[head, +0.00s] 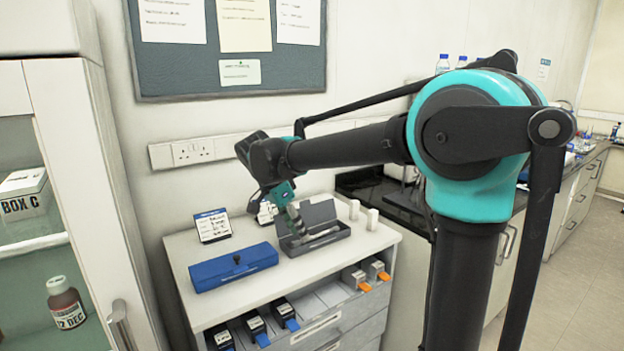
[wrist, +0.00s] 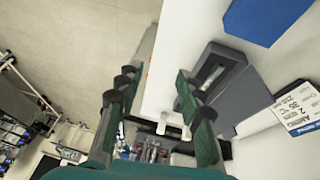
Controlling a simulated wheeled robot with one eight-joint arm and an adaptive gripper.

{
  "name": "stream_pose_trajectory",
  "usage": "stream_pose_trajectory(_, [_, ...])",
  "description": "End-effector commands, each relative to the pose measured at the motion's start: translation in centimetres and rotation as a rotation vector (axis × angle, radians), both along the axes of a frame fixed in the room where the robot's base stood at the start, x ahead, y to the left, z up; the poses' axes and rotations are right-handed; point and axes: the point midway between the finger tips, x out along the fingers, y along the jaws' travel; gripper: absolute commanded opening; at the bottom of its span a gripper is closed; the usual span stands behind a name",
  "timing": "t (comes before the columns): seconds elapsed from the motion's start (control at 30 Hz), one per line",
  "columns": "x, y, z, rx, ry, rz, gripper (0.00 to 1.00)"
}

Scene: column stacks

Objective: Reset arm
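My gripper (head: 297,222) hangs from my arm over the white cabinet top, in front of part of the open grey case. In the wrist view the two green fingers of my gripper (wrist: 155,88) stand well apart, with nothing between them. The grey case (head: 330,240) has its lid raised, and a light, slender item seems to lie inside. The case also shows in the wrist view (wrist: 232,58), just right of the right finger. The head view does not clearly show the gap between gripper and case.
A closed blue case (head: 235,268) lies left of the grey one. A label card (head: 212,226) stands behind it. Small white blocks (head: 372,219) stand at the back right. Several column-like items sit in the tray below (head: 330,295). A glass-front cabinet (head: 85,150) stands left.

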Motion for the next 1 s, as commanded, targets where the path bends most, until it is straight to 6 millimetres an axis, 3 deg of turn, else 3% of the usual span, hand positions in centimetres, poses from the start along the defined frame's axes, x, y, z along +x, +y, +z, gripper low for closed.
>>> stream_pose_trajectory(0.37, [-0.7,-4.8,-3.1,0.055,0.053,0.131,0.37])
stream_pose_trajectory(0.63, [-2.7,-10.5,-7.3,0.121,0.087,0.314,0.37])
stream_pose_trajectory(0.77, [-5.0,-14.5,-10.4,0.16,0.086,0.454,0.37])
stream_pose_trajectory(0.9, [-8.9,-18.9,-14.6,0.182,0.053,0.65,0.37])
stream_pose_trajectory(1.0, [-11.6,-21.0,-17.1,0.174,0.018,0.773,0.37])
